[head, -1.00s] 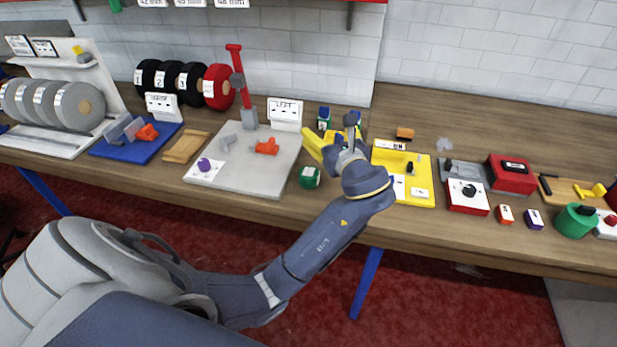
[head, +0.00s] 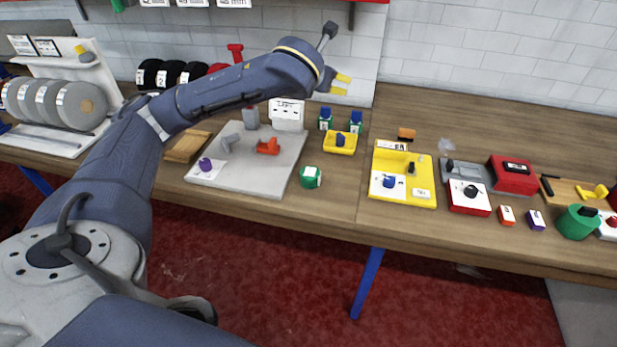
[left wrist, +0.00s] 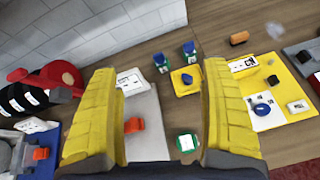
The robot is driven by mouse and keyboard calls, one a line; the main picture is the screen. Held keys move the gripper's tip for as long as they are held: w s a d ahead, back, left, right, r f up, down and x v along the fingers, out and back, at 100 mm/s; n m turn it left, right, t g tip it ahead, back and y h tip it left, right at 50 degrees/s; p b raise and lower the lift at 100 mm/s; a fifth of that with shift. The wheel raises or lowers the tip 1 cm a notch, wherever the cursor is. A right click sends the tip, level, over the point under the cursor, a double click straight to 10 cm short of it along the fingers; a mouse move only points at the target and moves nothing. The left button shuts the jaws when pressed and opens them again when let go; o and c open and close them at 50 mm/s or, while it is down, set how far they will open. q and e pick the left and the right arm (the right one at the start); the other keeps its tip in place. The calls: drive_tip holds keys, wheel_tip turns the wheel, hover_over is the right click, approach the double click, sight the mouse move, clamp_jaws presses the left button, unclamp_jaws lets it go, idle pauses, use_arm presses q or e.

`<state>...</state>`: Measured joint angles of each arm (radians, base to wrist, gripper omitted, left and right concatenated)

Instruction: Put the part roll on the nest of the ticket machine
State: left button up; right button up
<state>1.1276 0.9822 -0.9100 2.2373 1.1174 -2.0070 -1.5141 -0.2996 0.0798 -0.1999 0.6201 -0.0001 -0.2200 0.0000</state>
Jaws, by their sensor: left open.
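My left gripper (head: 340,84) is raised above the back of the bench, open and empty, its yellow fingers wide apart in the left wrist view (left wrist: 162,88). No readable label tells which thing is the part roll or the ticket machine. A yellow station (head: 415,155) carries a white card, a black peg and a small blue piece (head: 389,182). A small yellow tray (head: 331,149) holds another blue piece (head: 341,139). A green roll-like piece with a white face (head: 311,177) stands alone on the wood. My right gripper is not in view.
A grey board (head: 255,182) with orange and purple parts lies left of the green piece. Two blue-and-green bottles stand behind the small tray. A red unit (head: 511,174) and a white-topped red box (head: 468,197) stand to the right. Bare bench separates the tray and yellow station.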

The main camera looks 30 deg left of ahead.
use_arm(q)
drive_tip(key=s+a+f+g+h, duration=0.1)
drive_tip(key=s+a+f+g, duration=0.1)
drive_tip(key=s+f+g, duration=0.4)
drive_tip(key=g+h, duration=0.2)
approach(310, 172)
drive_tip(key=shift+n, duration=0.5)
drive_tip(key=x, duration=1)
drive_tip(key=shift+f, duration=0.3)
drive_tip(key=c, duration=1.5)
